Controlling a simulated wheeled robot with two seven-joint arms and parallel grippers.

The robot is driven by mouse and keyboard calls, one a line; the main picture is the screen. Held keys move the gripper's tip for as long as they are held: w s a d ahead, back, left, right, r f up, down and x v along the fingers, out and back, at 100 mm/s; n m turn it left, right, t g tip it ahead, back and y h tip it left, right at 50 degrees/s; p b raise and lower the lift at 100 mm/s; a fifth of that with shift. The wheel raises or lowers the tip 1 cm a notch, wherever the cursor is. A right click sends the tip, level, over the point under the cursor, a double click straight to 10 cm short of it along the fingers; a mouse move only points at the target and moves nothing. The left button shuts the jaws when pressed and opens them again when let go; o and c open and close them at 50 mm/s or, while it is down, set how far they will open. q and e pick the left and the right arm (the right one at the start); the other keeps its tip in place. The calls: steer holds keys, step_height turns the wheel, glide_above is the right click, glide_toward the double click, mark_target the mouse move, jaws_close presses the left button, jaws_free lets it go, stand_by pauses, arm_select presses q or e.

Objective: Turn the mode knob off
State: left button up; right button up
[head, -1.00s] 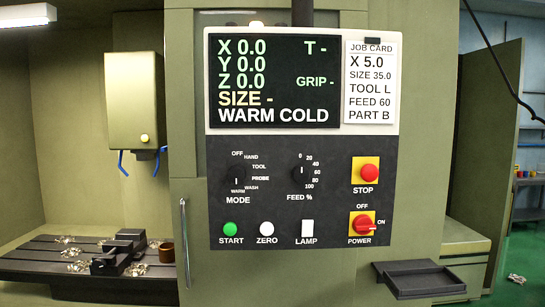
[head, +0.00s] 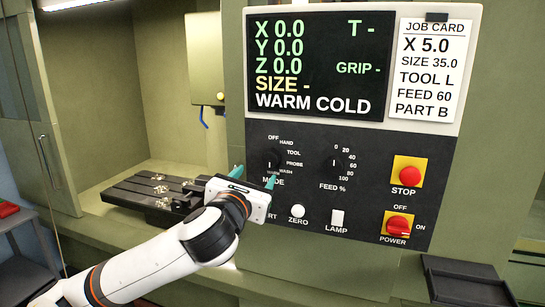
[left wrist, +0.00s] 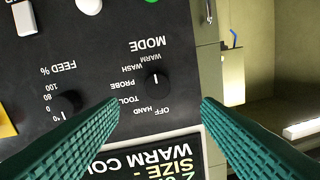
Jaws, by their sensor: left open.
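The mode knob (head: 270,164) is a round black dial on the dark control panel, under the OFF, HAND, TOOL, PROBE, WASH and WARM labels. It shows a short white mark, but I cannot tell for sure which label it points to. In the left wrist view the knob (left wrist: 155,82) appears upside down, beyond the fingertips and between their lines. My left gripper (head: 254,176) is open and empty, with teal fingers in front of the panel around the knob's lower left. Its ribbed fingers (left wrist: 160,103) stand apart from the knob. My right gripper is not in view.
The feed dial (head: 334,162) is right of the mode knob. The zero button (head: 297,211), lamp switch (head: 337,218), red stop button (head: 410,176) and power switch (head: 398,226) share the panel. A small tray (head: 460,278) juts out at lower right.

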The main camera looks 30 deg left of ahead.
mark_target(270, 160)
arm_select(q)
steer(key=p+x, duration=0.1)
steer(key=x, duration=0.1)
steer(key=p+x, duration=0.1)
steer(key=x, duration=0.2)
steer(key=p+x, duration=0.1)
steer(key=x, duration=0.2)
steer(key=shift+w+d+r, duration=0.1)
steer(key=shift+d+r, duration=0.05)
steer(key=shift+d, duration=0.15)
steer(key=shift+w+a, duration=0.35)
steer(key=shift+w, duration=0.2)
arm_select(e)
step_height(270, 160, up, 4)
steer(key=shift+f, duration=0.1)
arm_select(q)
steer(key=c, duration=1)
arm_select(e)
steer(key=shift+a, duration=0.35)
